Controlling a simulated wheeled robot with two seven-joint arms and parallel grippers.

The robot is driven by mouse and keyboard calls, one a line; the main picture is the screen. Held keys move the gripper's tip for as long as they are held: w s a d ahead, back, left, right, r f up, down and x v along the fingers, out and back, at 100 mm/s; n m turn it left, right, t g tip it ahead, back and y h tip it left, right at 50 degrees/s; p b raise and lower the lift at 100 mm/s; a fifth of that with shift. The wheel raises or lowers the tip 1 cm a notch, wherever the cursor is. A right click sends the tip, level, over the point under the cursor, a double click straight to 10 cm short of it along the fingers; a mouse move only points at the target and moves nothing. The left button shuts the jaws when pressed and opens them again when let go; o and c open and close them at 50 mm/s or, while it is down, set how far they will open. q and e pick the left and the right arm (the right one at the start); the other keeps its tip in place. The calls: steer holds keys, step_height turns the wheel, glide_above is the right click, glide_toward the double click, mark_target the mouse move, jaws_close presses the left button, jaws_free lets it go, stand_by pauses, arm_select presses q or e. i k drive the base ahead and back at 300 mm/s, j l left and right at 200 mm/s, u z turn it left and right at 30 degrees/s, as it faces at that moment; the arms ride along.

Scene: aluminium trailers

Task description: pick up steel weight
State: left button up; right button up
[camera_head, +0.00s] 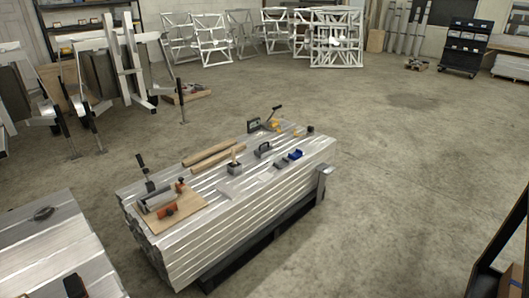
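No object in the head view is clear enough to be named the steel weight with certainty. A small dark grey block with a raised handle (263,149) stands on the stack of aluminium profiles (250,208), right of the wooden bars, and may be it. Another small grey block (234,169) with a light upright piece on top sits to its left, on the same stack. Neither of my grippers is in view, so nothing is seen being held.
On the stack lie two wooden bars (213,154), a blue item (295,155) and a plywood board (172,207) with tools. Another aluminium stack (48,240) is at lower left. White frames (337,38) stand at the back. Open concrete floor (410,150) lies to the right.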

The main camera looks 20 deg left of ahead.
mark_target(263, 151)
steer(key=i+l+u, duration=0.3)
steer(key=i+l, duration=0.15)
steer(key=i, duration=0.7)
steer(key=i+l+u, duration=0.3)
steer(key=i+l, duration=0.4)
steer(key=i, duration=0.35)
steer(key=i+l+u, duration=0.25)
steer(key=i+l, duration=0.75)
